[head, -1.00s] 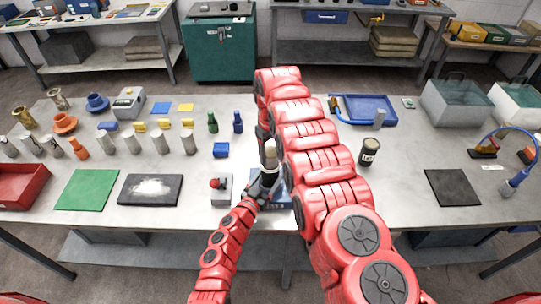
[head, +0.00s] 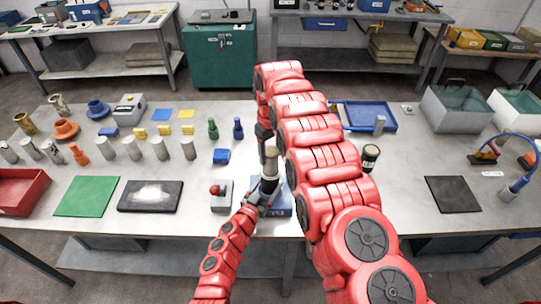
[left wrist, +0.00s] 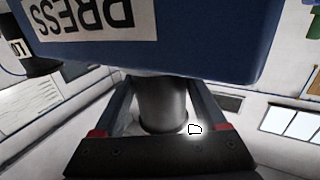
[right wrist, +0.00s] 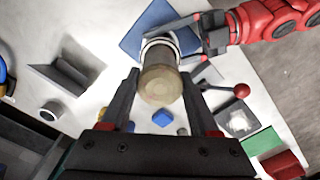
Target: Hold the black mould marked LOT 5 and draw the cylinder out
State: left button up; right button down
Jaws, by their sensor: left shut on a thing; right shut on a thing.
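A dark mould (head: 269,185) stands upright at the blue press (head: 284,208), with a tan-topped cylinder (head: 271,158) at its upper end. Its marking cannot be read. My left gripper (head: 262,198) is shut on the mould from the front left. The left wrist view shows the grey round body (left wrist: 162,103) between its fingers, below the blue block marked PRESS (left wrist: 90,18). My right gripper (right wrist: 160,76) is shut on the cylinder; its tan end (right wrist: 160,86) faces the right wrist camera. In the head view my right arm partly hides this gripper.
A red-knobbed box (head: 221,195) stands just left of the press. A black labelled canister (head: 370,158) stands to the right of my right arm. A blue tray (head: 368,115) lies behind it. The front right has a dark mat (head: 452,194) and free table around it.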

jog(key=shift+r, duration=0.55)
jog(key=shift+r, duration=0.15)
jog(key=shift+r, duration=1.4)
jog(key=shift+r, duration=0.1)
jog(key=shift+r, duration=1.35)
pick_arm(q)
jog(key=o, duration=1.3)
jog(key=shift+s, duration=0.1)
